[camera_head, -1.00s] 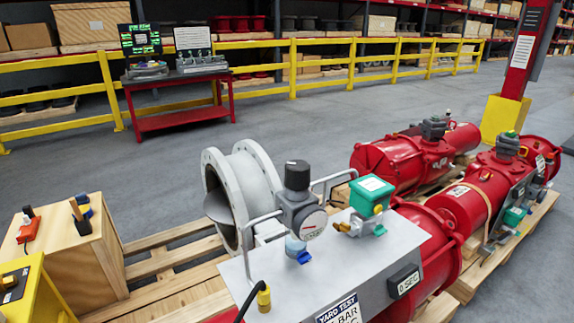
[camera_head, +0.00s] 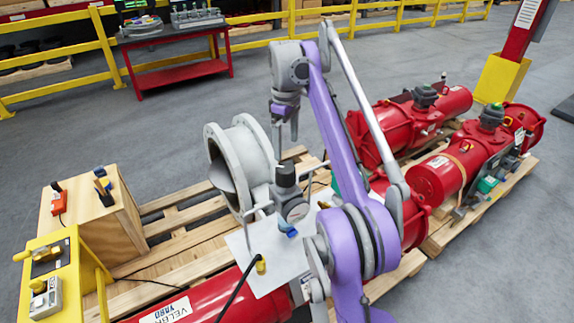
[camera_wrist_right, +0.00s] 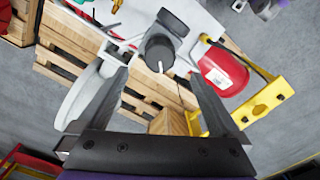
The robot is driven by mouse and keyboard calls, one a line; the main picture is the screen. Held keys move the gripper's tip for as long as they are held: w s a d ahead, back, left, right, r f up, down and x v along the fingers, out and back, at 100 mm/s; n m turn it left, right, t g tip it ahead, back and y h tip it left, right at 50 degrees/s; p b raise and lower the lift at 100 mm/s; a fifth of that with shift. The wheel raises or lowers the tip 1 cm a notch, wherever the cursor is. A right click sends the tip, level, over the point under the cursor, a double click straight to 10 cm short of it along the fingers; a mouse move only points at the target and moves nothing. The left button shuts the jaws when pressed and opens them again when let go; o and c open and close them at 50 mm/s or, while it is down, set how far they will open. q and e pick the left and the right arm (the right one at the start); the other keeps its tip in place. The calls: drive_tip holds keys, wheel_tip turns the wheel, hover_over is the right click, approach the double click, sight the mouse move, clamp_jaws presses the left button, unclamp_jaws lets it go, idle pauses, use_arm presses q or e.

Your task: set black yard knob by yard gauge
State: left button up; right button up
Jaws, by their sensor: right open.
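The black yard knob (camera_head: 285,175) stands upright on top of a grey regulator. The round, white-faced yard gauge (camera_head: 297,211) is on the regulator's front; its needle is too small to read. My right gripper (camera_head: 284,128) hangs fingers down just above the knob, apart from it. In the right wrist view the knob (camera_wrist_right: 160,50), with a white mark on its top, shows between the two spread fingers of my open gripper (camera_wrist_right: 158,78). The gauge face cannot be made out in that view.
A grey flanged pipe (camera_head: 242,165) stands left of the knob. My right arm covers part of the panel. A yellow stand (camera_head: 62,285) and wooden box (camera_head: 125,225) are at left.

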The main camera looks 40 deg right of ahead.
sight(286, 168)
wheel_tip(286, 168, down, 9)
drive_tip(key=shift+f+b, duration=0.1)
drive_tip(key=shift+b, duration=1.05)
drive_tip(key=shift+f, duration=0.75)
drive_tip(key=shift+c, duration=0.2)
drive_tip(key=c, duration=1.3)
